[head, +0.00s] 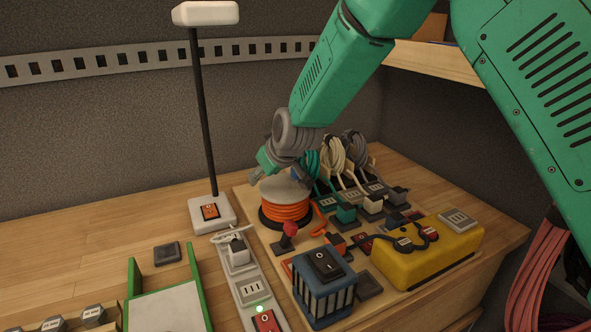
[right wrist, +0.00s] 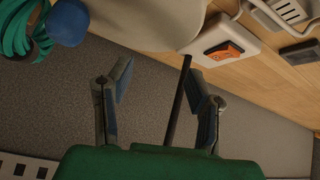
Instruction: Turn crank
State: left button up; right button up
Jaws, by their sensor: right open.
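The cord reel stands on the wooden board, with orange cord (head: 285,213) wound under a pale top (head: 283,188). The pale top also shows close up in the right wrist view (right wrist: 145,22). A round blue knob (right wrist: 68,23) is at the upper left there, outside the fingers. My right gripper (head: 268,165) is just above the reel in the head view and partly hides its top. In the right wrist view my gripper (right wrist: 162,88) is open, with nothing held between its fingers. In the head view I cannot clearly separate the knob from the gripper. My left gripper is out of view.
A lamp (head: 205,110) with a switch base (head: 211,213) stands left of the reel. Hung cords (head: 335,155) are behind right.

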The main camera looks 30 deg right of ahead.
jog(key=w+r+n, duration=0.1)
jog(key=d+r+n+g+y, duration=0.1)
jog(key=w+r+n+g+y, duration=0.1)
jog(key=shift+w+d+n, duration=0.3)
jog(key=shift+w+n, duration=0.05)
jog(key=shift+n, duration=0.05)
jog(key=shift+w+d+r+n+g+y, duration=0.1)
jog(key=shift+d+r+n+g+y, duration=0.2)
jog(key=shift+d+r+n+g, duration=0.55)
jog(key=s+d+r+n+g+y, duration=0.1)
jog(key=s+d+r+n+g, duration=0.15)
jog(key=d, duration=0.35)
jog(key=s+d+r+n+g, duration=0.1)
jog(key=d+r+n, duration=0.2)
jog(key=d, duration=0.2)
jog(key=x, duration=0.9)
jog(key=p+x, duration=0.1)
jog(key=x, duration=0.3)
jog(key=shift+w+a+f, duration=0.1)
jog(key=shift+w+a, duration=0.2)
jog(key=shift+w, duration=0.1)
jog(key=shift+a, duration=0.1)
grip_shut()
